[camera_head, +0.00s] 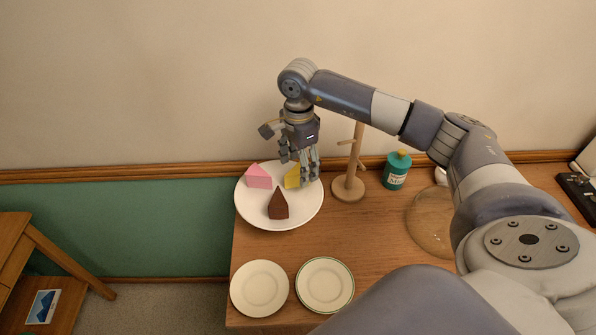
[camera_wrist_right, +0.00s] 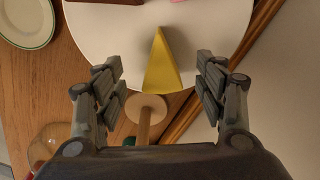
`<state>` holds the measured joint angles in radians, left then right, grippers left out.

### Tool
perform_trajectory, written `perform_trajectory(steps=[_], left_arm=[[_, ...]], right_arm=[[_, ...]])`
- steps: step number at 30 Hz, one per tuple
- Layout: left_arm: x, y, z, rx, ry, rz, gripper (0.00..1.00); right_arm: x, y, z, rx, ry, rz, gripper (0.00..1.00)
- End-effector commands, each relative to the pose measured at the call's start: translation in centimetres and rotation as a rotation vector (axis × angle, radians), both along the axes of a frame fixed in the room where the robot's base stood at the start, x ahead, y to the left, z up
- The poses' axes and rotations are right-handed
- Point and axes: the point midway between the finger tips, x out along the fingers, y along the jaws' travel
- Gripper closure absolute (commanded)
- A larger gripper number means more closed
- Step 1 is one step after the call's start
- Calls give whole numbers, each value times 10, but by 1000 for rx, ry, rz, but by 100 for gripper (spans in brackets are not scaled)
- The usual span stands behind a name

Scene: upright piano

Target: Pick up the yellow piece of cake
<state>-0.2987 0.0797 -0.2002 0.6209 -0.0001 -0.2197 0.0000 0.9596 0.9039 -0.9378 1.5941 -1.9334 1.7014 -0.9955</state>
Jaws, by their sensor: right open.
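The yellow piece of cake (camera_head: 292,178) is a wedge on the right part of a large white plate (camera_head: 300,214), partly hidden by my right gripper (camera_head: 302,175) in the head view. A pink piece of cake (camera_head: 259,177) and a brown piece of cake (camera_head: 278,204) lie on the same plate. In the right wrist view the yellow cake (camera_wrist_right: 162,64) appears between the two open fingers of the right gripper (camera_wrist_right: 162,82), with a gap on each side. The right gripper is empty. My left gripper is not in view.
A wooden stand (camera_head: 349,187) with pegs is close to the right of the plate. A teal bottle (camera_head: 397,171) and a round transparent dome (camera_head: 428,220) are farther right. Two small plates, one plain (camera_head: 259,288) and one green-rimmed (camera_head: 325,284), lie near the wooden table's front edge.

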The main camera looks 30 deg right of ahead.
Motion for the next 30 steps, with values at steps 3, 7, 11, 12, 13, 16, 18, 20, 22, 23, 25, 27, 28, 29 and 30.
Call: perform_trajectory(steps=[3,7,11,12,13,16,18,20,22,23,25,27,28,29,30], left_arm=[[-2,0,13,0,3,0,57],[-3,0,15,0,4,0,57],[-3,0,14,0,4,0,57],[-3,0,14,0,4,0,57],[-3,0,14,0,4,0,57],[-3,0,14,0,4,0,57],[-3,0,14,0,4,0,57],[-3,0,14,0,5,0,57],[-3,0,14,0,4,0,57],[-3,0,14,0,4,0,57],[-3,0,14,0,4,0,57],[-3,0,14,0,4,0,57],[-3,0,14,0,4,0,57],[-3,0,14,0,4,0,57],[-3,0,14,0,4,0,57]], right_arm=[[1,2,-14,1,4,0,35],[1,1,-25,0,0,1,35],[1,1,-28,0,-1,1,35],[1,1,-28,0,-1,1,35],[1,1,-28,0,-1,1,35],[1,1,-28,0,-1,1,45],[1,1,-28,0,-1,1,53],[1,1,-27,0,-1,1,61],[2,1,-27,0,-1,1,66],[2,1,-27,0,-1,1,66],[2,1,-27,0,-2,1,66],[2,1,-27,0,-2,1,66],[2,1,-27,0,-2,1,66],[2,1,-27,0,-2,1,66],[2,1,-27,0,-2,1,66]])
